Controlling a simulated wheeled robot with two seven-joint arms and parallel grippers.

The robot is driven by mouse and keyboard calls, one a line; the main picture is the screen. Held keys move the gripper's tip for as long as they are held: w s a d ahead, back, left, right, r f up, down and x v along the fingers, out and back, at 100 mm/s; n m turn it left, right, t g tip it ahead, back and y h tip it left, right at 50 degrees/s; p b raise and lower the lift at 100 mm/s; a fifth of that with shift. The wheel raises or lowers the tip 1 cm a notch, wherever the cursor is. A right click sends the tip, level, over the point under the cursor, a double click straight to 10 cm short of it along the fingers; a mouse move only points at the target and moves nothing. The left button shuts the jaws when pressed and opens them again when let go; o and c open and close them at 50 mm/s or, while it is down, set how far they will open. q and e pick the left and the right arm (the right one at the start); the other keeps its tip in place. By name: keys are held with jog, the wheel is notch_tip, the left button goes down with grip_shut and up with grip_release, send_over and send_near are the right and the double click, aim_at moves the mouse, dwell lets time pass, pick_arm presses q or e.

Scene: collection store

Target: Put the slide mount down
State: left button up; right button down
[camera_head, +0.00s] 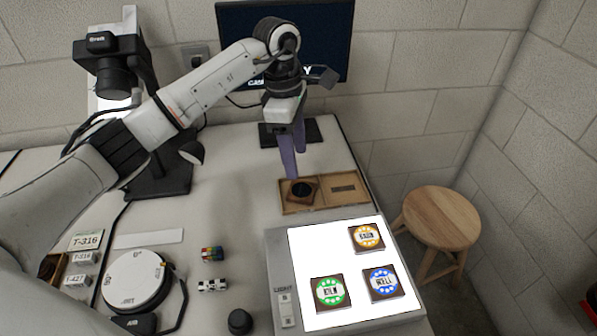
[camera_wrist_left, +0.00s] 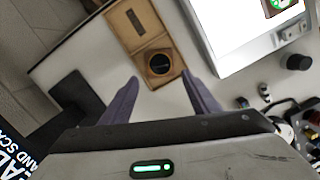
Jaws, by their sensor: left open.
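My left gripper (camera_head: 297,164) is open and empty above a small wooden case (camera_head: 337,202). In the left wrist view its two fingers (camera_wrist_left: 160,76) stand apart in front of the case (camera_wrist_left: 126,32). A brown square mount with a dark round centre (camera_head: 302,190) sits at the case's left half, slightly turned; it also shows in the wrist view (camera_wrist_left: 160,63). Three brown square slide mounts lie flat on the lit panel: one with an orange ring (camera_head: 367,237), one green (camera_head: 330,293), one blue (camera_head: 383,282). My right gripper is not in view.
The light box (camera_head: 307,240) stands just in front of the case. A monitor (camera_head: 330,40) is behind, a copy stand with camera (camera_head: 117,75) at left. A round white device (camera_head: 137,279), a colour cube (camera_head: 212,254) and a dark knob (camera_head: 239,321) are in front. A stool (camera_head: 440,216) is at right.

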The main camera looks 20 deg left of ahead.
pick_arm(q)
jog(key=shift+a+r, duration=0.2)
jog(key=shift+r, duration=1.4)
